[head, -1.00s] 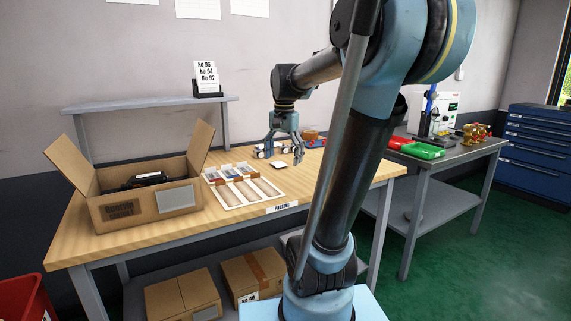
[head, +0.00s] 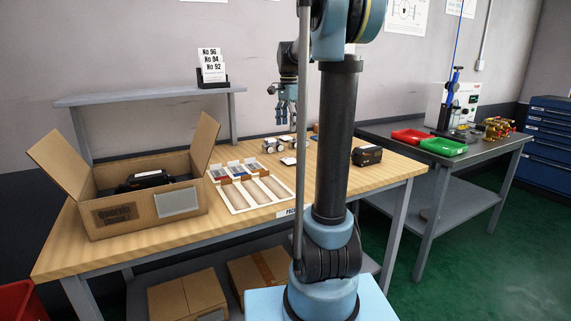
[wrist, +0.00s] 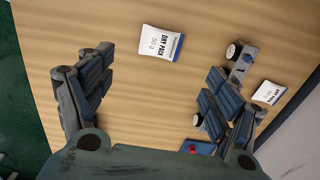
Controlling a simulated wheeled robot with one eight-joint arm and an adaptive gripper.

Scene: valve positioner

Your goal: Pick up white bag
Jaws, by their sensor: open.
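A small white bag printed "DRY PACK 50 g" (wrist: 160,43) lies flat on the wooden table in the wrist view, beyond and between my fingertips. A second white bag (wrist: 268,93) lies farther right, outside the right finger. In the head view a white bag (head: 288,161) lies near the compartment tray. My gripper (wrist: 160,62) is open and empty above the table. In the head view my gripper (head: 283,118) hangs over the back of the table, partly beside my arm.
An open carton (head: 150,208), a compartment tray (head: 232,206) and a black device (head: 367,155) are on the table (head: 330,185). Bare tabletop surrounds the nearer bag.

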